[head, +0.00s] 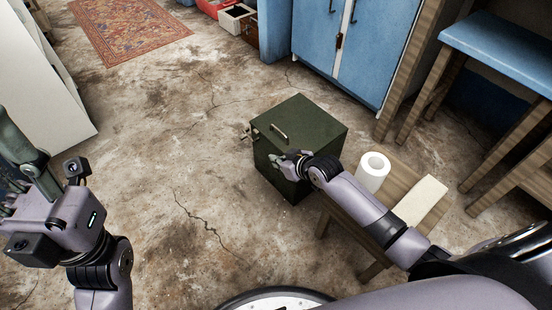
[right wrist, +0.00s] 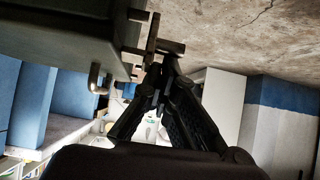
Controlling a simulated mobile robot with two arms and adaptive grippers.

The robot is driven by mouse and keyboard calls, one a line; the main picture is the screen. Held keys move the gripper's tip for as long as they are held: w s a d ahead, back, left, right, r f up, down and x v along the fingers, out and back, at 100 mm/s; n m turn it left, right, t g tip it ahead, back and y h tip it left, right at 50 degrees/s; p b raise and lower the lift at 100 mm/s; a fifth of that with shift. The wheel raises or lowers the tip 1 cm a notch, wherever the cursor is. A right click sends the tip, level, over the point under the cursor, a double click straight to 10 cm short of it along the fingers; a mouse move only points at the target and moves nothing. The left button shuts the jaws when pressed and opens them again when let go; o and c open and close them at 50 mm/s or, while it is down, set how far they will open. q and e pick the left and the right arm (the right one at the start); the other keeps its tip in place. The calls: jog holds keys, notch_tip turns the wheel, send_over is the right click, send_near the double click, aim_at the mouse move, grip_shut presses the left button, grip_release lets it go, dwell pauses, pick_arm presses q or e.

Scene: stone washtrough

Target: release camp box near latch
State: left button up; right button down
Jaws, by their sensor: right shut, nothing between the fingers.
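The camp box (head: 318,122) is a dark green box with its lid down and a metal handle (head: 279,133) on top. A metal latch part (head: 248,132) sticks out at its left edge. My right gripper (head: 280,160) is at the box's near side, below the lid edge. In the right wrist view, the box (right wrist: 60,35) fills the upper left. The shut, empty fingertips (right wrist: 161,62) are close beside a dark latch piece (right wrist: 153,36); contact is unclear. My left gripper (head: 18,165) is at the left edge, away from the box; its fingers are partly hidden.
A small wooden table (head: 400,170) with a white paper roll (head: 373,172) stands right of the box, close to my right forearm. Blue cabinets (head: 350,45) are behind. A blue-topped bench (head: 505,50) is at right. The floor left of the box is clear.

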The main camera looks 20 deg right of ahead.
jog(key=shift+f, duration=0.1)
jog(key=shift+s+d+f, duration=0.1)
jog(key=shift+s, duration=0.1)
jog(key=shift+s+t, duration=0.15)
jog(key=shift+t, duration=0.45)
jog(key=shift+w+a+r, duration=0.2)
jog(key=shift+w+a, duration=0.05)
jog(key=shift+w, duration=0.5)
notch_tip(320, 180, up, 10)
dwell(0.5)
